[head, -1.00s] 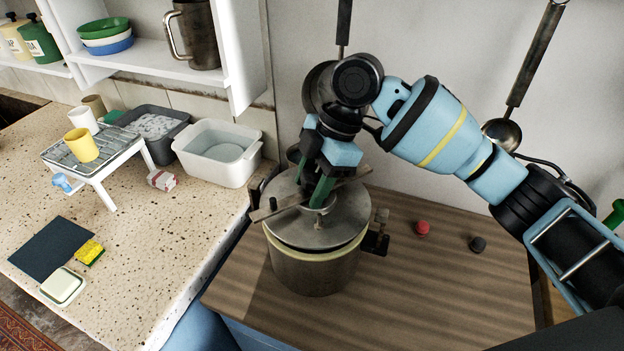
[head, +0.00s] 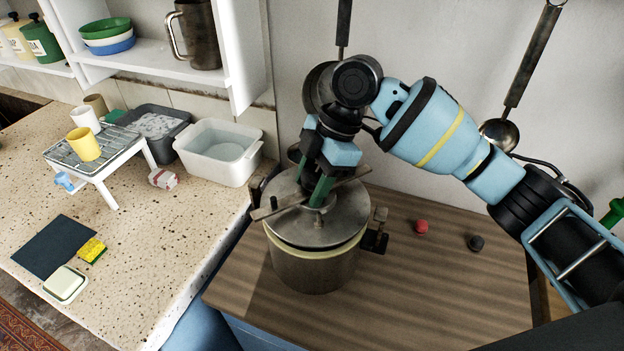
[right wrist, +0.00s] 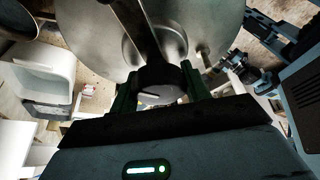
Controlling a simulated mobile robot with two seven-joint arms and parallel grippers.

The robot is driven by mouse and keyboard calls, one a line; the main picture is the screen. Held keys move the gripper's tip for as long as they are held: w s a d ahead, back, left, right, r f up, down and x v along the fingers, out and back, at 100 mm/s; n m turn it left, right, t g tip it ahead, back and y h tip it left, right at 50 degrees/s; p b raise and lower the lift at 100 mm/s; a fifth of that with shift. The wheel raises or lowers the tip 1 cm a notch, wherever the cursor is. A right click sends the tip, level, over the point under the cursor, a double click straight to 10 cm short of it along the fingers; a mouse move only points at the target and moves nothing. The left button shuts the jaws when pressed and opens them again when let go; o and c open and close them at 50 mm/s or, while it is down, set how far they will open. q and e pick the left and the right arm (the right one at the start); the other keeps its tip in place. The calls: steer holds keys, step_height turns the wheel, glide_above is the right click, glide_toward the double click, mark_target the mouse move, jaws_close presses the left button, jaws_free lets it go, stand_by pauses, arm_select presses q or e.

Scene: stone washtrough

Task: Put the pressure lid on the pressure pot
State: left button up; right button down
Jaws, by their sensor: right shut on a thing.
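The steel pressure pot (head: 312,274) stands on the brown wooden top, with a pale band near its rim. The round grey pressure lid (head: 345,225), with a bar across it, lies over the pot's mouth and looks about level. I cannot tell whether it rests fully on the rim. My right gripper (head: 320,193) points down from above, its green fingers shut on the lid's central knob. The right wrist view shows the dark knob (right wrist: 160,82) between the fingers and the lid's metal face (right wrist: 205,25) beyond. My left gripper is out of view.
A red knob (head: 421,227) and a dark one (head: 476,243) lie right of the pot. The speckled counter at left holds a white tub (head: 217,165), a rack (head: 125,150) with cups and a sponge (head: 92,250). Ladles hang on the wall behind. The wooden top's front right is clear.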

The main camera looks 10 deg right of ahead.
steer(key=shift+f, duration=0.75)
stand_by(0.4)
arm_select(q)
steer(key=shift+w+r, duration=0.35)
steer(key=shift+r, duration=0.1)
arm_select(e)
steer(key=shift+f, duration=0.35)
stand_by(1.4)
steer(key=c, duration=0.6)
jaws_free()
steer(key=o, duration=0.5)
steer(key=shift+f, duration=0.15)
steer(key=shift+c, duration=0.2)
steer(key=shift+r+p, duration=1.55)
steer(key=shift+r, duration=2.05)
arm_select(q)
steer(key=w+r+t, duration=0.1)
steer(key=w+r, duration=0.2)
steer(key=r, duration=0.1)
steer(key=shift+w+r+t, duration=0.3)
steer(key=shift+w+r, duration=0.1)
